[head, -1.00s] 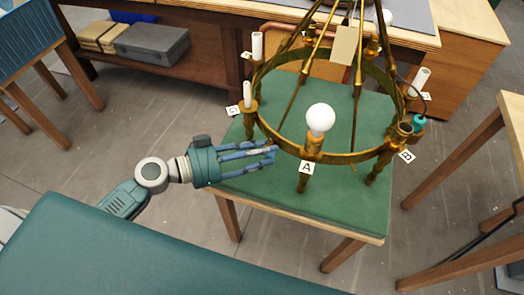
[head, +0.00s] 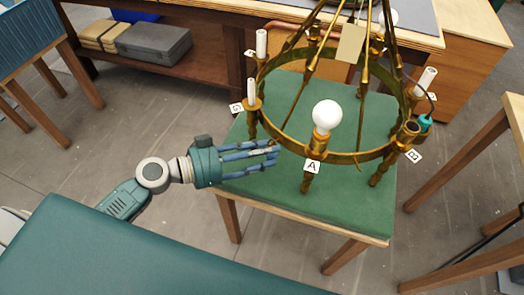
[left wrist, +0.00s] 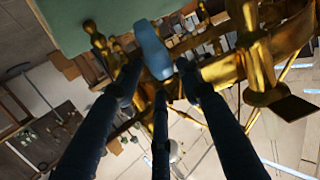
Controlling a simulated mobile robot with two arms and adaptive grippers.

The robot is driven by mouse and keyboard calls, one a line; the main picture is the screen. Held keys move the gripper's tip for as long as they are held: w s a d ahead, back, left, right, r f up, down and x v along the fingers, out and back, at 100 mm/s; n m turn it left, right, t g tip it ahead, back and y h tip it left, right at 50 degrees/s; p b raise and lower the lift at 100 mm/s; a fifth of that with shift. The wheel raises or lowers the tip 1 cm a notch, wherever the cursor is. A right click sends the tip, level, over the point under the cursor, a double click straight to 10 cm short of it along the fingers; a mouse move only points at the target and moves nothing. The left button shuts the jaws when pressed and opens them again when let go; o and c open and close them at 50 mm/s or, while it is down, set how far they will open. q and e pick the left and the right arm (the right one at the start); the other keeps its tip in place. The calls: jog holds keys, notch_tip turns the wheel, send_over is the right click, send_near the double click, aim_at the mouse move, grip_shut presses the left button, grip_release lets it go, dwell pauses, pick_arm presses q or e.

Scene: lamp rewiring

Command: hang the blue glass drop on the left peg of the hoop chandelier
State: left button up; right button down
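The brass hoop chandelier (head: 350,157) hangs above a green-topped table, with a white bulb (head: 326,115) at its front by tag A. My left gripper (head: 274,152) is at the front left of the hoop, its fingertips close to the rim. In the left wrist view the fingertips (left wrist: 158,72) are closed around the blue glass drop (left wrist: 152,48), with brass parts (left wrist: 255,55) of the chandelier close on the right. In the head view the drop cannot be made out clearly among the fingers. I cannot make out the left peg for certain. My right gripper is not in view.
The green-topped table (head: 340,212) stands under the chandelier. A teal padded surface (head: 130,255) fills the front left. A wooden bench (head: 215,75) with a grey case (head: 152,44) stands behind. A wooden table frame (head: 470,160) is at right. Open floor lies left of my gripper.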

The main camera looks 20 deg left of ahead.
pick_arm(q)
jog(key=o, duration=0.3)
jog(key=shift+a+f, duration=0.1)
jog(key=shift+f, duration=0.25)
jog(key=v, duration=0.9)
jog(key=shift+w+a+f, duration=0.1)
jog(key=shift+w+a, duration=0.05)
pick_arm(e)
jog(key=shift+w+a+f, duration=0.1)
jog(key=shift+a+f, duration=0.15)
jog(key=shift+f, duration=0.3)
pick_arm(q)
jog(key=shift+w+d, duration=0.15)
jog(key=shift+d, duration=0.1)
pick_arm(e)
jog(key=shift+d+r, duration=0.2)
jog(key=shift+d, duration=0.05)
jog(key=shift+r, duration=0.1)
